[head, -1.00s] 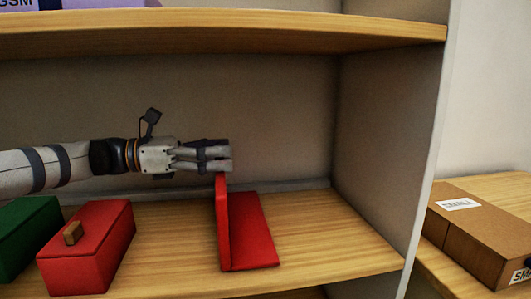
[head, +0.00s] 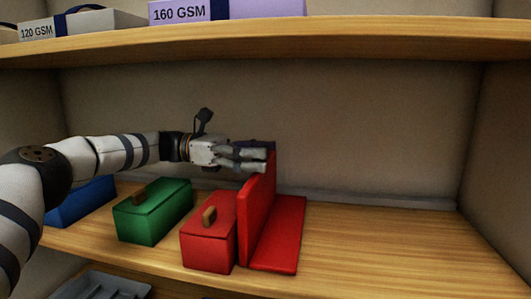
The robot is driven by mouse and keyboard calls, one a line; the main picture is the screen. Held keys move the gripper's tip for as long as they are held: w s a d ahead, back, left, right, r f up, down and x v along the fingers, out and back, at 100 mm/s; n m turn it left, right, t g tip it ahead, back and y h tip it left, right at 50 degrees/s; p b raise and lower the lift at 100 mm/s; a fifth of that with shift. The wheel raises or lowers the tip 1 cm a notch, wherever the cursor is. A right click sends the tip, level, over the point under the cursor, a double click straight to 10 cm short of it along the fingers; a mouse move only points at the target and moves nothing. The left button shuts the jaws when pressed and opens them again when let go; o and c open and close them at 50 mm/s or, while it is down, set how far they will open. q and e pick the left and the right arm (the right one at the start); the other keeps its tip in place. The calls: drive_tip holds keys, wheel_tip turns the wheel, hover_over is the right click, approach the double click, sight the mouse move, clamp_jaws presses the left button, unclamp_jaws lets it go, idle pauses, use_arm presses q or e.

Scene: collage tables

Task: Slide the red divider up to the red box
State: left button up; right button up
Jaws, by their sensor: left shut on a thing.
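The red divider (head: 279,236) is L-shaped, with an upright plate and a flat foot reaching right, and stands on the wooden shelf. The red box (head: 209,240), with a small wooden handle on its lid, sits directly left of the upright plate. Only a very thin gap, or none, shows between them; I cannot tell if they touch. My left gripper (head: 268,158) is shut on the top of the divider's upright plate, its arm passing above the boxes. My right gripper is not in view.
A green box (head: 152,211) and a blue box (head: 81,201) stand farther left on the shelf. An upper shelf (head: 325,32) overhead holds labelled packs. The shelf right of the divider is clear. A grey tray (head: 100,286) sits below.

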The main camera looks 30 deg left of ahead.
use_arm(q)
drive_tip(key=o, duration=1.7)
drive_tip(key=v, duration=0.6)
drive_tip(key=shift+a, duration=0.35)
drive_tip(key=shift+s+a, duration=0.2)
drive_tip(key=shift+a, duration=0.2)
